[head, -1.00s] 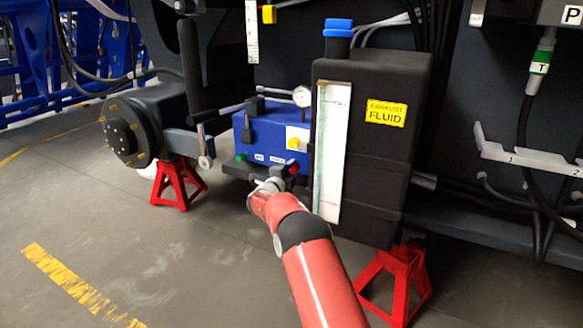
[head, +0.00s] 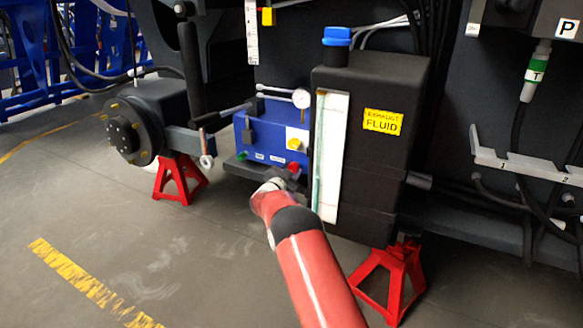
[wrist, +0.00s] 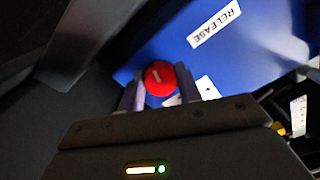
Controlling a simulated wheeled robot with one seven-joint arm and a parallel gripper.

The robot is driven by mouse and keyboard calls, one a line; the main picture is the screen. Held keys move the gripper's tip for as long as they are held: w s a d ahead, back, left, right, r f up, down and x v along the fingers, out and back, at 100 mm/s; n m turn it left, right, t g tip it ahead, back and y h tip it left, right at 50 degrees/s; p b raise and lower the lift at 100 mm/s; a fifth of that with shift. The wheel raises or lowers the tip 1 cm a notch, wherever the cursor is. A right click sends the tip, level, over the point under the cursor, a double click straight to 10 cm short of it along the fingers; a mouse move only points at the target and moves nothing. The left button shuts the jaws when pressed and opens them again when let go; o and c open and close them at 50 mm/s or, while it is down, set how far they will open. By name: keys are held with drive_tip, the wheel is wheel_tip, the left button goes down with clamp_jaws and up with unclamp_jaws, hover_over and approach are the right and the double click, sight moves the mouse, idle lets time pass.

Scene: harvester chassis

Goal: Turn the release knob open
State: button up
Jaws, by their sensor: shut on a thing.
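The red release knob (wrist: 160,78) sits on the blue box and has a short pale line on its face. In the wrist view my gripper (wrist: 159,88) has one finger on each side of the knob, shut on it. A white RELEASE label (wrist: 214,23) shows upside down on the blue face near it. In the head view the knob (head: 294,168) shows small and red at the low right of the blue box (head: 262,128). My gripper (head: 287,181) is just below it, its fingers dark and hard to make out.
The black exhaust fluid tank (head: 370,160) with a blue cap stands close to the right of my gripper. Red jack stands (head: 180,178) are at left and at lower right (head: 396,275). A black lever (head: 220,116) is left of the box. The floor at lower left is clear.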

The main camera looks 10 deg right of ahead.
drive_tip(key=shift+f+n+p, duration=0.1)
drive_tip(key=shift+n+p, duration=0.55)
drive_tip(key=shift+n, duration=1.05)
drive_tip(key=o, duration=1)
drive_tip(key=shift+s, duration=0.1)
drive_tip(key=v, duration=0.7)
drive_tip(key=shift+s+a, duration=0.25)
drive_tip(key=shift+s, duration=0.05)
